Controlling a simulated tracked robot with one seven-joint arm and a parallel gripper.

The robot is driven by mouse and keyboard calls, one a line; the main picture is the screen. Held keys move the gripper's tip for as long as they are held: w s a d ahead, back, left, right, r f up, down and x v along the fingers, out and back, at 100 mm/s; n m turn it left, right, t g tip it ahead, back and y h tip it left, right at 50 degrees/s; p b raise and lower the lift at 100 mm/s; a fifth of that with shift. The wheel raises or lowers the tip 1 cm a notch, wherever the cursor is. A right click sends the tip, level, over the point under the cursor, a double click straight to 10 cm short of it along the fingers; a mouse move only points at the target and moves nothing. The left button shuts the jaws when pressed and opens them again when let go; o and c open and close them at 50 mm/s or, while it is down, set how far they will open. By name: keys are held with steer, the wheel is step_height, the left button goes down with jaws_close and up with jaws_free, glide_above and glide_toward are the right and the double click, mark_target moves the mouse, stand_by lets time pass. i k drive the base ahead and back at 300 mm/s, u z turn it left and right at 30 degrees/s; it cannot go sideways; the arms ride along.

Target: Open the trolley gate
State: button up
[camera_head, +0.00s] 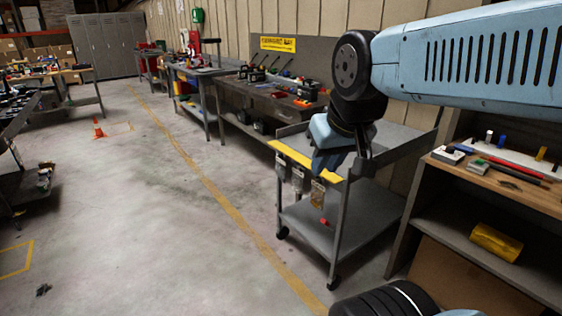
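A grey two-shelf trolley (352,232) on black casters stands right of centre, beside the wall benches. A yellow strip (292,154) runs along the top of its near left side. I cannot tell for sure whether this strip is the gate. Small metal fittings (298,181) and a brownish tag (318,192) hang below the strip, with a small red piece (324,222) lower down. My gripper (362,168) points down over the trolley's near end, close to the strip's right end. Its fingers are dark and partly hidden, so contact and opening are unclear. My wrist hides part of the trolley's top.
A workbench with tools (270,100) stands behind the trolley. A wooden-topped shelf unit (515,195) with small items stands close on the right. The floor (160,220) left of the trolley is clear, crossed by a yellow line. An orange cone (98,130) stands far left.

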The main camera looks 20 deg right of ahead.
mark_target(332, 177)
steer(key=i, duration=1.4)
steer(key=z, duration=0.05)
